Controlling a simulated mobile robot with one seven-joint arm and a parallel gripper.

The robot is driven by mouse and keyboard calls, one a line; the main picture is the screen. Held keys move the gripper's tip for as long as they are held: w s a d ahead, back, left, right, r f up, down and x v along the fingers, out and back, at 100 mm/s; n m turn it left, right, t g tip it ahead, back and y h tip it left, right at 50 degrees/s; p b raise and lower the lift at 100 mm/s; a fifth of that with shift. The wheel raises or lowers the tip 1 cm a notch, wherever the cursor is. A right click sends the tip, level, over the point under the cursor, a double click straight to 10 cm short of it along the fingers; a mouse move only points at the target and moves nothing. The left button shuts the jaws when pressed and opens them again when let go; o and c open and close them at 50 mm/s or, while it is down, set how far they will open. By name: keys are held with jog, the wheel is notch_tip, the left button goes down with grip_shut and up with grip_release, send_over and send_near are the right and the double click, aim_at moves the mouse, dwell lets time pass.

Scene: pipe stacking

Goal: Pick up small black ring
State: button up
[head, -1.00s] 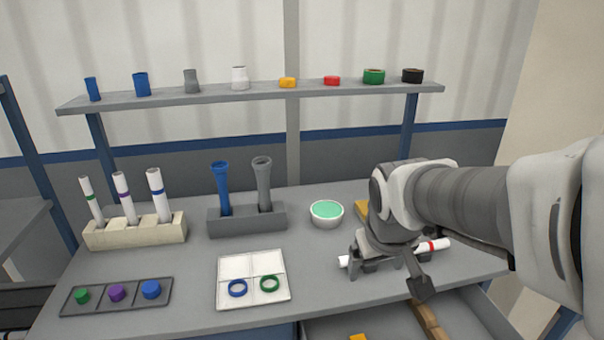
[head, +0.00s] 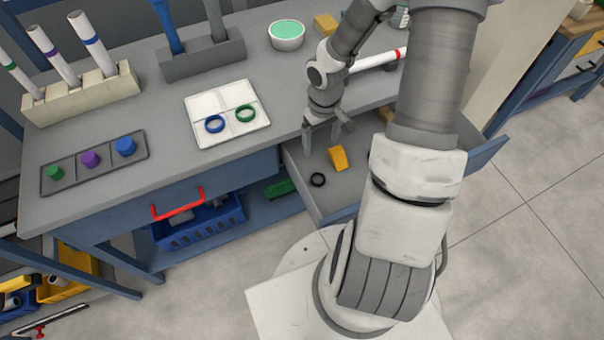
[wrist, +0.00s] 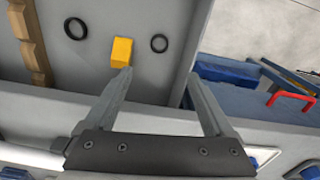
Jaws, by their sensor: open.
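The small black ring (head: 318,180) lies flat on the floor of the open drawer, left of a yellow block (head: 338,158) in the head view. The wrist view shows two black rings: the smaller one (wrist: 159,43) right of the yellow block (wrist: 122,52), and a larger one (wrist: 76,28) to its left. My gripper (head: 323,142) is open and empty, pointing down above the drawer's table side, apart from the ring. In the wrist view the ring shows beyond the fingertips (wrist: 157,76).
The drawer's walls (wrist: 182,45) surround the rings. A wooden notched piece (wrist: 32,45) lies along the drawer's far side. The tabletop (head: 170,160) edge is beside my gripper. A white tube with a red band (head: 378,60) lies on the table behind it.

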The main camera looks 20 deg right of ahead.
jog(key=b, duration=0.4)
send_near(319, 182)
jog(key=shift+a+f, duration=0.25)
jog(key=shift+f, duration=0.1)
jog(key=shift+d+f+b, duration=0.15)
jog(key=shift+f+b, duration=0.55)
jog(key=shift+f, duration=0.8)
jog(key=shift+d+f+b, duration=0.2)
jog(key=shift+f+b, duration=0.45)
jog(key=shift+f, duration=0.9)
grip_shut()
